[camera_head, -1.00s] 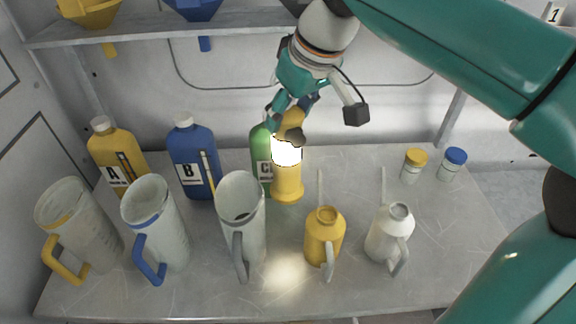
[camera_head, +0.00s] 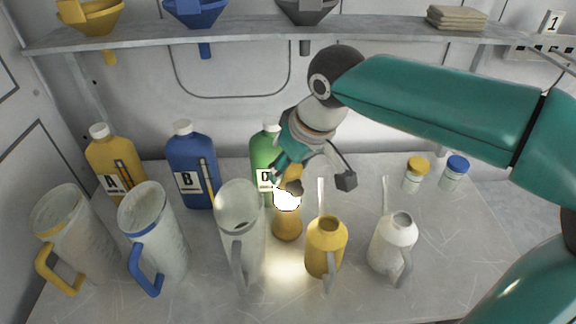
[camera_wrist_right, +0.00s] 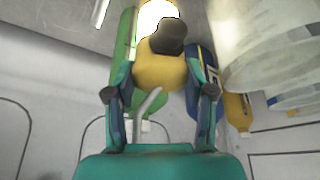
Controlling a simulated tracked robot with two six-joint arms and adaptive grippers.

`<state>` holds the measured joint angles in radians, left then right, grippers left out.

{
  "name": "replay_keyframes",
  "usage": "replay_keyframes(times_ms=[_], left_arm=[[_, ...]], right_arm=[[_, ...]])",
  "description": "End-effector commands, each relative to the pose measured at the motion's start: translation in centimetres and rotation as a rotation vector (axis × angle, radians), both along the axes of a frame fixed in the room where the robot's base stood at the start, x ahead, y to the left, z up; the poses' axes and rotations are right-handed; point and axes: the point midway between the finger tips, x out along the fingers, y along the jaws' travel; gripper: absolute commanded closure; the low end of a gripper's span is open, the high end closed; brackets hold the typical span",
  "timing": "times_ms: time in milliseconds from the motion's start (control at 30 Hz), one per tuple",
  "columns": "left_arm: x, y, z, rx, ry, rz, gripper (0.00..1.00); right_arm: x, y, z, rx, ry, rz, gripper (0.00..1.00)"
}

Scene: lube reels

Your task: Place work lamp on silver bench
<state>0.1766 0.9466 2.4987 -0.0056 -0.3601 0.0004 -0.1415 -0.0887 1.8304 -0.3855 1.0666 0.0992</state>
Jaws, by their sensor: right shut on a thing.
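The work lamp (camera_head: 287,224) has a yellow body with a brightly glowing section and a yellow top. My right gripper (camera_head: 286,182) is shut on its top end and holds it nearly upright. In the right wrist view the lamp's yellow end (camera_wrist_right: 160,75) sits between the two fingers, with the glow beyond it. The silver bench (camera_head: 440,270) is the pale grey worktop below, with a bright patch of light just in front of the lamp. I cannot tell whether the lamp's base touches the bench. My left gripper is not in view.
A green bottle (camera_head: 263,148) stands behind the lamp, a grey-handled jug (camera_head: 240,215) to its left and a yellow can (camera_head: 325,250) to its right. A white can (camera_head: 393,245) and two small jars stand further right. The bench's right front is clear.

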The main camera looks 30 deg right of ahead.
Motion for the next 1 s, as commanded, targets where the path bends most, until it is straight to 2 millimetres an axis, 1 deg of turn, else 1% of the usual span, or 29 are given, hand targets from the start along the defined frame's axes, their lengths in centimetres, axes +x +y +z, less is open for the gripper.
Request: replay_keyframes(times_ms=[100,133,267,300,567,700,767,867,1000], left_arm=[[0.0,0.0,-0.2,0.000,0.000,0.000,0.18],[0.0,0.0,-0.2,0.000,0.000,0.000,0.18],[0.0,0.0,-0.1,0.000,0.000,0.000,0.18],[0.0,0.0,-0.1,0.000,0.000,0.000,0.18],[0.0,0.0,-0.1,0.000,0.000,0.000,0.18],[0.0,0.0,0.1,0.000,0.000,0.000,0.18],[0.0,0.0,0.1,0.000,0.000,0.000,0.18],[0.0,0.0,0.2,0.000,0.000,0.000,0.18],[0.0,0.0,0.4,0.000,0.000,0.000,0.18]], right_arm=[[0.0,0.0,-0.1,0.001,-0.004,-0.001,1.00],[0.0,0.0,-0.2,0.000,0.000,0.000,0.45],[0.0,0.0,-0.1,0.000,0.000,0.000,0.23],[0.0,0.0,-0.1,0.000,0.000,0.000,0.21],[0.0,0.0,-0.1,0.000,0.001,0.000,0.21],[-0.1,0.0,0.4,0.000,-0.001,0.000,0.21],[-0.3,-0.1,0.9,-0.001,-0.002,0.000,0.21],[-0.8,-0.1,2.3,0.001,-0.005,0.000,0.21],[-1.8,-0.2,4.9,0.000,-0.005,0.001,0.21]])
